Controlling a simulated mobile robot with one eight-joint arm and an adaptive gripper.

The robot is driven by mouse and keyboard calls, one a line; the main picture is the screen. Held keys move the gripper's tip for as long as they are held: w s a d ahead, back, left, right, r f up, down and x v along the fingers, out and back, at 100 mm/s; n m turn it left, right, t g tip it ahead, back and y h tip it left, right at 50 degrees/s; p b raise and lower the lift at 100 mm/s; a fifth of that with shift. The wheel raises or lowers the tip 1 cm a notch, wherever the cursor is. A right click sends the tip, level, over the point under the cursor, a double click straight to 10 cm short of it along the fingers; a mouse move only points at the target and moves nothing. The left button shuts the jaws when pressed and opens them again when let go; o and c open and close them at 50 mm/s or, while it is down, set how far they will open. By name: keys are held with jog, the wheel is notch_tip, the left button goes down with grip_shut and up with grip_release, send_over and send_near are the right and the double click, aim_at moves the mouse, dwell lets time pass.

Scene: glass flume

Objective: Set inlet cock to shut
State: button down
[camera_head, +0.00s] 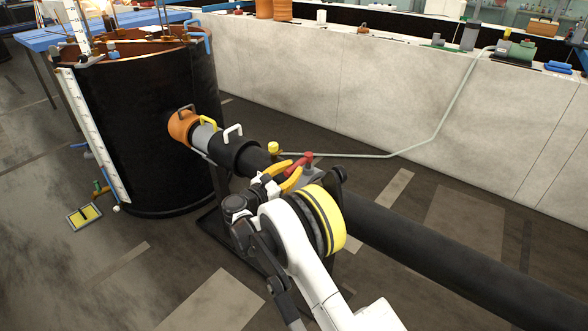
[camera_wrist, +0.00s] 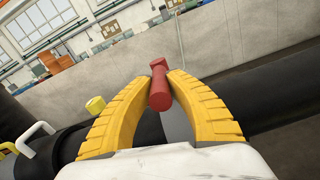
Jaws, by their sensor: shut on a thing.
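The inlet cock has a red handle (camera_head: 308,158) on a grey body (camera_head: 313,177), set on the thick black pipe (camera_head: 430,245). In the wrist view the red handle (camera_wrist: 160,88) stands between the yellow fingers of my gripper (camera_wrist: 161,80). The fingers are closed on it from both sides, with its red end showing above and in front of them. The lower part of the cock is partly hidden by my fingers and wrist.
A black tank (camera_head: 150,130) with a white scale stands at the left, joined to the pipe by an orange fitting (camera_head: 183,128). A yellow knob (camera_head: 273,147) and a thin grey tube (camera_head: 420,145) lie beyond. A pale wall (camera_head: 300,75) runs behind. Open floor lies in front.

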jog(key=c, duration=1.2)
grip_release()
jog(key=shift+w, duration=0.1)
jog(key=shift+c, duration=0.2)
jog(key=v, duration=1.2)
jog(key=shift+r, duration=0.1)
